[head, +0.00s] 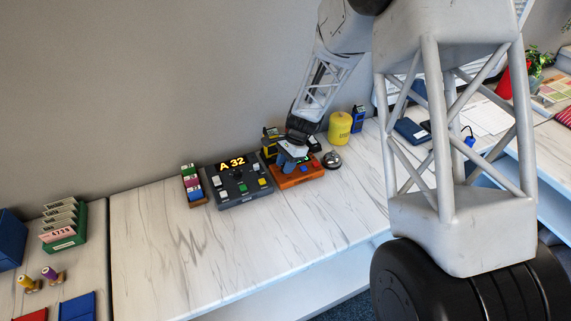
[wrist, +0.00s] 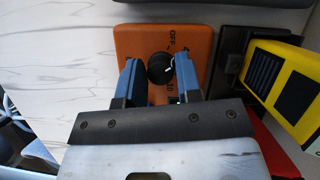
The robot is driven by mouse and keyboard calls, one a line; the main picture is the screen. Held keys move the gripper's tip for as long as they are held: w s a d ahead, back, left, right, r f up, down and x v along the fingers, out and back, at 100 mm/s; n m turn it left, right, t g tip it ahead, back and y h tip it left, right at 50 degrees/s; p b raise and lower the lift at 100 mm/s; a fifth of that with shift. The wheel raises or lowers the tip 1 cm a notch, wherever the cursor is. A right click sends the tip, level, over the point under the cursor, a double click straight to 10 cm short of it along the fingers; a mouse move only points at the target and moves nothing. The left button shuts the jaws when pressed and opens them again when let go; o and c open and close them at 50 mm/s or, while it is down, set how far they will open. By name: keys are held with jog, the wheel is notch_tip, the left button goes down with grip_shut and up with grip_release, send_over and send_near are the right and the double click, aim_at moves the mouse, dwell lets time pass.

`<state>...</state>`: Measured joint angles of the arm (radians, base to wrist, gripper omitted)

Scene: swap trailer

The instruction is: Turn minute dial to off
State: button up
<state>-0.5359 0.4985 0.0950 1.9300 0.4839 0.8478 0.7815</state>
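The minute dial (wrist: 160,68) is a round black knob with a white pointer mark on an orange box (wrist: 126,38). In the wrist view, "OFF" is printed on the box above the knob, and "10" shows below and to its right. The pointer mark is at the knob's right side. My gripper (wrist: 160,76) has its two blue fingers on either side of the knob, with a small gap seen at the left; contact at the right is unclear. In the head view the orange box (head: 297,178) stands on the table, partly hidden by my gripper (head: 292,162).
A grey console (head: 240,188) showing "A 32" stands left of the orange box. A silver bell (head: 331,161) and a yellow canister (head: 340,128) stand to its right. A yellow-and-black device (wrist: 277,84) sits close to the right finger. The table front (head: 180,260) is clear.

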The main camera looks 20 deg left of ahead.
jog(key=c, duration=0.4)
jog(key=shift+n, duration=0.4)
jog(key=n+h, duration=0.1)
jog(key=n, duration=0.2)
jog(key=shift+g, duration=0.3)
jog(key=shift+a+n+h, duration=0.1)
jog(key=shift+n+h, duration=0.7)
jog(key=shift+n, duration=0.8)
jog(key=shift+w, duration=0.1)
jog(key=o, duration=0.8)
jog(key=shift+o, duration=0.2)
